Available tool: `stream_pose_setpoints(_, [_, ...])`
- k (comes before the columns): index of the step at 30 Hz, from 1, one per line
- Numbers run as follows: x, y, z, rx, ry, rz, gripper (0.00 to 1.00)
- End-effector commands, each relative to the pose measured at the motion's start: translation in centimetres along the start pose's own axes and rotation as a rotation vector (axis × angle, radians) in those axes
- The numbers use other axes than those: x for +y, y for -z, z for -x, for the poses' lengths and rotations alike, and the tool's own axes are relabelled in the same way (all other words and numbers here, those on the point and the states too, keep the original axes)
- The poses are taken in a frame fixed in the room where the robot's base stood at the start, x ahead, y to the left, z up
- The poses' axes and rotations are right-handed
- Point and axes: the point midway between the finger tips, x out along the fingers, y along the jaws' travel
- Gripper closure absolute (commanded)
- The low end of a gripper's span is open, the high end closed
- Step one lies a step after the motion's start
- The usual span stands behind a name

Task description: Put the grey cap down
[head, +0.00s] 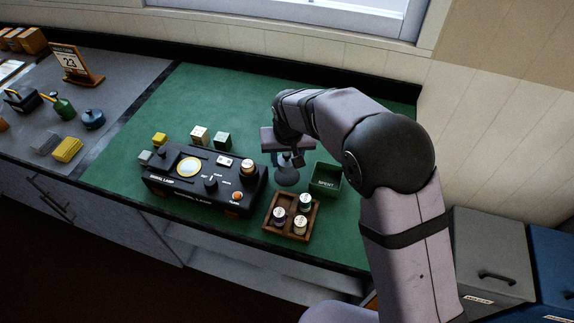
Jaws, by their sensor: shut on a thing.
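My gripper (287,158) is over the green mat, between the signal lamp box and the green bin, pointing down. It is shut on the grey cap (287,177), a dark round piece at its fingertips. My gripper hides part of the cap, and I cannot tell whether its underside touches the mat.
A green bin marked SPENT (327,179) stands just right of the cap. A wooden tray (273,228) with 3 small cylinders is in front. Small yellow (160,139), cream (200,135) and green (222,141) blocks stand behind the box. The mat's back is clear.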

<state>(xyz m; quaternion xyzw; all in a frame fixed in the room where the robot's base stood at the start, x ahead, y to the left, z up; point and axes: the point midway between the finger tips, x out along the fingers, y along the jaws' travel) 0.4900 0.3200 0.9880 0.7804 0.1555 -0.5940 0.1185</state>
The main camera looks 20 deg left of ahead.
Motion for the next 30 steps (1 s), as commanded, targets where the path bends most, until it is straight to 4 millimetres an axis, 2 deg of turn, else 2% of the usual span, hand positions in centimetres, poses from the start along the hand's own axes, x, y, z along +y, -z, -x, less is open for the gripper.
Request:
stream_pose_setpoints(7, [0.0,-0.2,-0.6,-0.001,-0.001,0.000,0.80])
stream_pose_setpoints(17, [0.0,-1.1,-3.7,0.000,0.000,-0.001,0.80])
stream_pose_setpoints(30, [0.0,-1.2,-4.3,0.001,0.000,-0.001,0.80])
